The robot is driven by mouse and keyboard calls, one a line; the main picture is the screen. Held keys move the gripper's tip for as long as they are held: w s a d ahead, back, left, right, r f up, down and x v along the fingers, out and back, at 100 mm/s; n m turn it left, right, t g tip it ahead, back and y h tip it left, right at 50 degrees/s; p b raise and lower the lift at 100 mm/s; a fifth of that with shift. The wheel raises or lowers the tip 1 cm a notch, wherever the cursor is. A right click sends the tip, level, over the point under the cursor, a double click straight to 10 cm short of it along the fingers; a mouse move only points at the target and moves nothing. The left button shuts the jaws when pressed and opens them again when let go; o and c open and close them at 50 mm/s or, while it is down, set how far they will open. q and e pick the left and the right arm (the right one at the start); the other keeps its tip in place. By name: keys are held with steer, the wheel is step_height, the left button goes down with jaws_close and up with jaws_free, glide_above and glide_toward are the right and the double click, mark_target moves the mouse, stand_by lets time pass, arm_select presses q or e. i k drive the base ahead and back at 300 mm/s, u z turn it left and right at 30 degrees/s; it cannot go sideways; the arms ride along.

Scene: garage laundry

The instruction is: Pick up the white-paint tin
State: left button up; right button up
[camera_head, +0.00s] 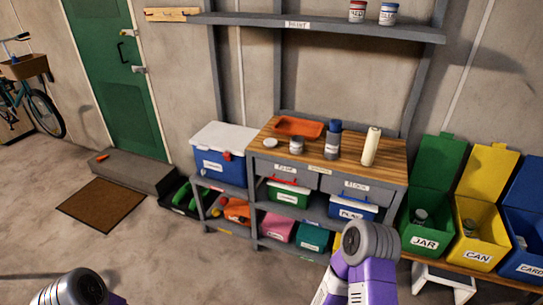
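A small tin (296,145) with a pale lid and a light label stands upright on the wooden workbench, in front of the orange tray; its label is too small to read. On the high shelf stand a white tin with a red label (357,11) and a white tin with a blue label (388,14). I cannot tell for sure which of these is the white-paint tin. Parts of both my arms show at the bottom edge, apart from all the tins. Neither gripper's fingers can be seen.
The workbench (395,162) also holds an orange tray (298,127), a dark bottle with a blue cap (333,141) and a paper roll (371,147). A blue cooler (221,165) stands left; open sorting bins (430,225) stand right. The floor at front left is clear.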

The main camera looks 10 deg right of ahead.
mark_target(297, 141)
steer(key=u, duration=0.6)
steer(key=i, duration=1.65)
steer(key=z, duration=0.75)
